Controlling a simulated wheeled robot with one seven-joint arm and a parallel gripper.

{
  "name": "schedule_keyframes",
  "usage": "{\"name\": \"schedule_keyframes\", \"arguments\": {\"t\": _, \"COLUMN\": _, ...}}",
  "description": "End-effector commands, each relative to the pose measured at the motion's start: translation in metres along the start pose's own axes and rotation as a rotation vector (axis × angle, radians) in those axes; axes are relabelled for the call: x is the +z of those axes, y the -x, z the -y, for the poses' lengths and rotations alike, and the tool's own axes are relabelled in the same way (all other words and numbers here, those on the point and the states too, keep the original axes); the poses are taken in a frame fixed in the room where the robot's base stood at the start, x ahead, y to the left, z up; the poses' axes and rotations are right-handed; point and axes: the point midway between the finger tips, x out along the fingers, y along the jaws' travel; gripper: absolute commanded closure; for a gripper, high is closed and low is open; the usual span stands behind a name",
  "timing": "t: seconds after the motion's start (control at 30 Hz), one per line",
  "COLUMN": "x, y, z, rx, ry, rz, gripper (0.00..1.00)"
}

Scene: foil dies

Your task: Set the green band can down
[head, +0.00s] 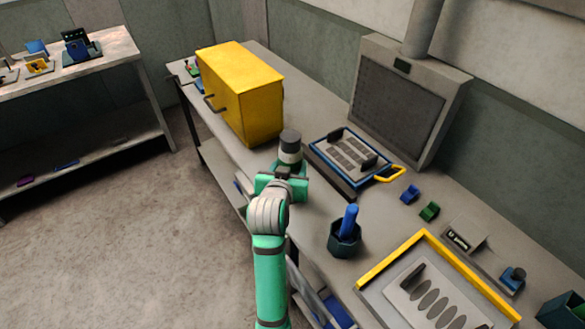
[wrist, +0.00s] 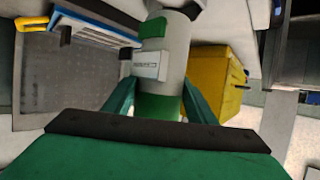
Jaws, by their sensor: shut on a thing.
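The green band can (head: 290,142) is a grey cylinder with a dark top in the head view. In the wrist view the can (wrist: 174,55) has a white label and green patches, with a green band low down between the fingers. My gripper (head: 284,168) is shut on the can; in the wrist view its green fingers (wrist: 160,100) stand on either side of it. The can looks roughly upright over the bench (head: 310,215), near its front edge. The can's base is hidden, so I cannot tell whether it touches the bench.
A yellow cabinet (head: 262,108) stands just behind and left of the can. A blue-edged rack (head: 318,148) is close on the right, before a grey hood (head: 400,112). A dark cup (head: 344,242) with a blue handle stands nearer. Some bare bench lies between cup and rack.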

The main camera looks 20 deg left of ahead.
Motion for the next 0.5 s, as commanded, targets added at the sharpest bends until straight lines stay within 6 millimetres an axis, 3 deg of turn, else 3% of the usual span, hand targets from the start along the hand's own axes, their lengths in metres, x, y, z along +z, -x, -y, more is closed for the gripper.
{"name": "schedule_keyframes", "arguments": {"t": 0.27, "x": 0.013, "y": -0.012, "z": 0.005, "rx": 0.0, "ry": 0.001, "rz": -0.001, "gripper": 0.86}}
{"name": "schedule_keyframes", "arguments": {"t": 0.5, "x": 0.04, "y": -0.024, "z": 0.006, "rx": 0.0, "ry": 0.001, "rz": -0.002, "gripper": 0.86}}
